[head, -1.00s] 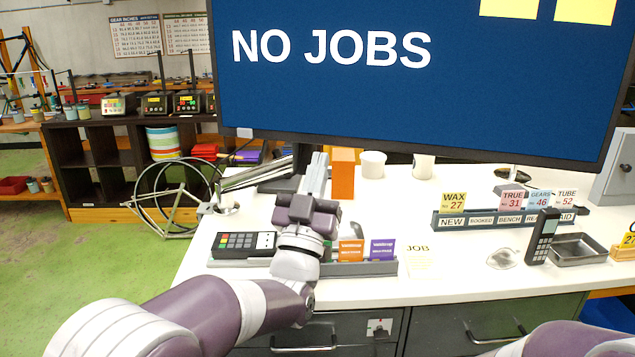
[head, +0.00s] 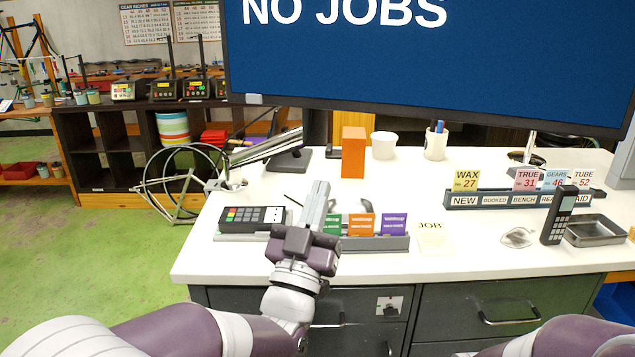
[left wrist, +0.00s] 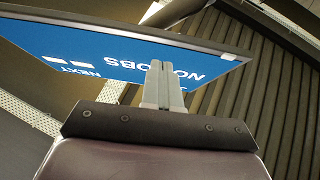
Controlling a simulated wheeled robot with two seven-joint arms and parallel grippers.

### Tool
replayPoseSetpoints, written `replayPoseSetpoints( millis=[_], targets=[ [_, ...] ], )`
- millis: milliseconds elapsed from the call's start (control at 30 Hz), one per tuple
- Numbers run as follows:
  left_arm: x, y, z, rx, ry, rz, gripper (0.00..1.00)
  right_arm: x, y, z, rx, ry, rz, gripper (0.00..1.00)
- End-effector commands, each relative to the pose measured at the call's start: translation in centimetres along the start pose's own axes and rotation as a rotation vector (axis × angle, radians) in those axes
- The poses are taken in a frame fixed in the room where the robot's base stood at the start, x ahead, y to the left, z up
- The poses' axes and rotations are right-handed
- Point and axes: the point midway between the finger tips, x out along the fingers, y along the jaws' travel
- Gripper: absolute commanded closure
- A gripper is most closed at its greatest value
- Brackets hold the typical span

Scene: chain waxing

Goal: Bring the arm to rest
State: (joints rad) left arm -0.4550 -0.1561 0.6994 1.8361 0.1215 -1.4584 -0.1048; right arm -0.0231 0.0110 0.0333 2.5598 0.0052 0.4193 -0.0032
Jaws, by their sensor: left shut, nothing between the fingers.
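My left gripper (head: 317,205) is in the head view, above the front part of the white counter (head: 470,258). Its two fingers are together, with nothing between them, and point up and away from me. It hides part of the card rack (head: 388,243) behind it. In the left wrist view the closed fingers (left wrist: 160,85) point up in front of the blue screen. My right gripper is not in view; only part of my right arm shows at the lower right of the head view.
A card terminal (head: 252,221) lies left of my gripper. Drawers (head: 480,308) are below.

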Motion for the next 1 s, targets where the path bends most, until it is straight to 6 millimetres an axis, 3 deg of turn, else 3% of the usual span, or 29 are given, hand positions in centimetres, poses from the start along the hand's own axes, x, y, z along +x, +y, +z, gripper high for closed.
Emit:
replayPoseSetpoints(
  millis=[67,133,167,200,267,333,400,500,533,600,633,733,1000],
  targets=[
    [-0.9,0.5,3.9,-0.008,-0.187,0.025,1.0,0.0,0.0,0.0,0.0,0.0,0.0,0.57],
    [-3.7,1.0,9.1,-0.015,-0.475,0.059,1.0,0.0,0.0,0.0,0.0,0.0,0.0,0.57],
    [-5.6,0.9,11.3,-0.014,-0.621,0.069,1.0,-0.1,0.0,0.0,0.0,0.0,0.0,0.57],
    [-8.8,0.1,13.9,-0.011,-0.821,0.067,1.0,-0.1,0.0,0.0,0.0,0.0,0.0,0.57],
    [-14.3,-1.4,16.6,-0.007,-1.11,0.05,1.0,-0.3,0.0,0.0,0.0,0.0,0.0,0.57],
    [-21.1,-3.5,17.6,-0.009,-1.416,0.009,1.0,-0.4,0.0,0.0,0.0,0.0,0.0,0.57],
    [-27.3,-5.4,16.9,-0.022,-1.676,-0.045,1.0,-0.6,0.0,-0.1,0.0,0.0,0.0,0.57],
    [-34.0,-7.4,14.3,-0.056,-1.957,-0.129,1.0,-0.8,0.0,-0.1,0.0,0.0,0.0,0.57],
    [-35.5,-7.8,13.4,-0.068,-2.016,-0.155,1.0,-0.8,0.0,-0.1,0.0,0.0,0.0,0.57],
    [-37.7,-9.0,11.8,-0.099,-2.101,-0.22,1.0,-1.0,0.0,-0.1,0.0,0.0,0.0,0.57],
    [-37.9,-9.8,11.4,-0.114,-2.098,-0.257,1.0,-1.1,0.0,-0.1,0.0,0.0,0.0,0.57],
    [-37.8,-11.0,11.3,-0.137,-2.084,-0.312,1.0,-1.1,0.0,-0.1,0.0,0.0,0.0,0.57],
    [-37.7,-11.0,11.4,-0.137,-2.081,-0.314,1.0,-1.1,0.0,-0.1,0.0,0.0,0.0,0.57]
  ],
)
